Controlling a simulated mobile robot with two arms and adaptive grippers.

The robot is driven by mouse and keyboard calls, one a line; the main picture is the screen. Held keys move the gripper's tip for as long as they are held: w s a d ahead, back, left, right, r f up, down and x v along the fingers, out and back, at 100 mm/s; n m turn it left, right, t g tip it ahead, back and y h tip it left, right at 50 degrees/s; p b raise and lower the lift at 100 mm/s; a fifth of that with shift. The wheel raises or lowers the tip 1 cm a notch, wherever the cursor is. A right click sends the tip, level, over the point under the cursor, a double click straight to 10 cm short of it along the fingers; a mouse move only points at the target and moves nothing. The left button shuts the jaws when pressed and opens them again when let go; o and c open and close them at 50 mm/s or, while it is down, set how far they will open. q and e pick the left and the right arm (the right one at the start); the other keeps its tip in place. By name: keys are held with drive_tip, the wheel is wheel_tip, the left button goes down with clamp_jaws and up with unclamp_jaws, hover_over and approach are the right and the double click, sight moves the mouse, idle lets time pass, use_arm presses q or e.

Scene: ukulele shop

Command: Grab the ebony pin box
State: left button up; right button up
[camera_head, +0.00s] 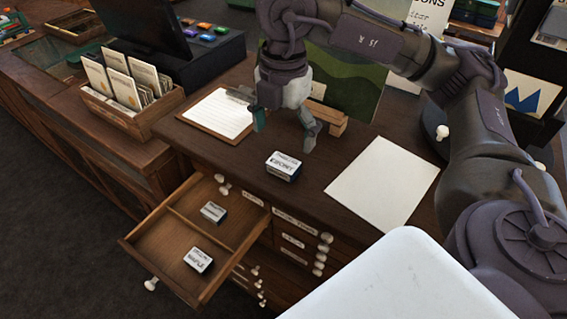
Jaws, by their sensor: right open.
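The ebony pin box (283,167), a small box with a white top marked "EBONY" and a dark side, sits on the wooden counter top above the drawers. My right gripper (285,137) is open, fingers pointing down, behind and above the box, with nothing between its fingers. Two similar small boxes lie in the open drawer (150,236): one marked "MAPLE" (198,260) in the front compartment, and one with an unreadable label (213,212) in the rear compartment. My left gripper is not in view.
A clipboard (217,115) lies left of my right gripper, and a blank white sheet (383,183) lies right of the ebony box. A wooden card box (128,112), a dark monitor (143,28) and a green picture (335,85) stand farther back. The open drawer juts out over the floor.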

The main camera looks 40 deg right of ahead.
sight(284, 162)
drive_tip(key=shift+w+d+f, duration=0.1)
drive_tip(key=shift+f, duration=0.5)
drive_tip(key=shift+w+d+f, duration=0.1)
drive_tip(key=shift+f, duration=0.45)
drive_tip(key=shift+a+f+p, duration=0.1)
drive_tip(key=shift+f+p, duration=0.3)
drive_tip(key=shift+f, duration=0.1)
wheel_tip(284, 162, down, 4)
drive_tip(key=shift+r+p, duration=0.2)
drive_tip(key=shift+p, duration=0.45)
drive_tip(key=shift+f, duration=0.45)
drive_tip(key=shift+c, duration=0.2)
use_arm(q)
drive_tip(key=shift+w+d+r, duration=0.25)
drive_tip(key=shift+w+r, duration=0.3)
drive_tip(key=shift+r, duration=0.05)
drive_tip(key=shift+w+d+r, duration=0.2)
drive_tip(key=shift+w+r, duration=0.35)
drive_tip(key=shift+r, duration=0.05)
use_arm(e)
drive_tip(key=c, duration=1)
